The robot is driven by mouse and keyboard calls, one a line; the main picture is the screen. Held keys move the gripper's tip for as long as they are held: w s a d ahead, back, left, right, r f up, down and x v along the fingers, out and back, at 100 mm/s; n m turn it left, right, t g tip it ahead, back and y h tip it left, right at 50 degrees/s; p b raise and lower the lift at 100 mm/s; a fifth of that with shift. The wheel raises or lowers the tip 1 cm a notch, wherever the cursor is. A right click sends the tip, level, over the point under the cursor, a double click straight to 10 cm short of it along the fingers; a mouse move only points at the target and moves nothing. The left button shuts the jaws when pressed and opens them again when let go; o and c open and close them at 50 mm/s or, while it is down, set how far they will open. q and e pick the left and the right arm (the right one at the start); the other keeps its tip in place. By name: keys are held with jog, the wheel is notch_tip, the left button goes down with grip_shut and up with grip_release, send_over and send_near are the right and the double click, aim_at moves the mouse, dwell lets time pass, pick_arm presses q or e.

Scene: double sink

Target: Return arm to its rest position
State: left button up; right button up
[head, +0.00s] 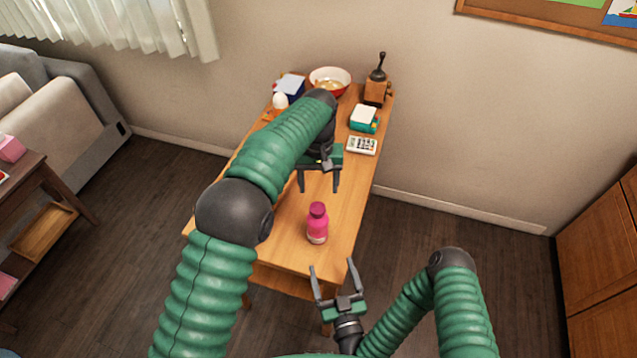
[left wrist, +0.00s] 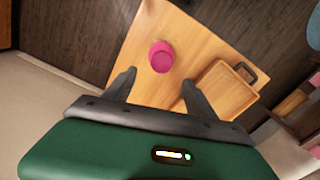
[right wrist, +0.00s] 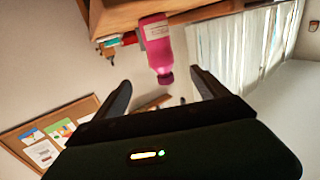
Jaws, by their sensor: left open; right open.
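My left gripper (head: 319,182) is open and empty above the wooden table, its fingers pointing toward the front of the table. Its open fingers also show in the left wrist view (left wrist: 158,92). My right gripper (head: 332,275) is open and empty, low in front of the table's front edge. Its open fingers also show in the right wrist view (right wrist: 158,90). A pink bottle (head: 317,226) stands upright near the front of the table, between the two grippers and apart from both. The bottle also shows in the left wrist view (left wrist: 161,56) and the right wrist view (right wrist: 156,45).
A sofa (head: 70,100) is left, a wooden cabinet (head: 600,250) right.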

pick_arm(q)
jog(key=shift+a, duration=0.15)
pick_arm(e)
jog(key=shift+w+a, duration=0.1)
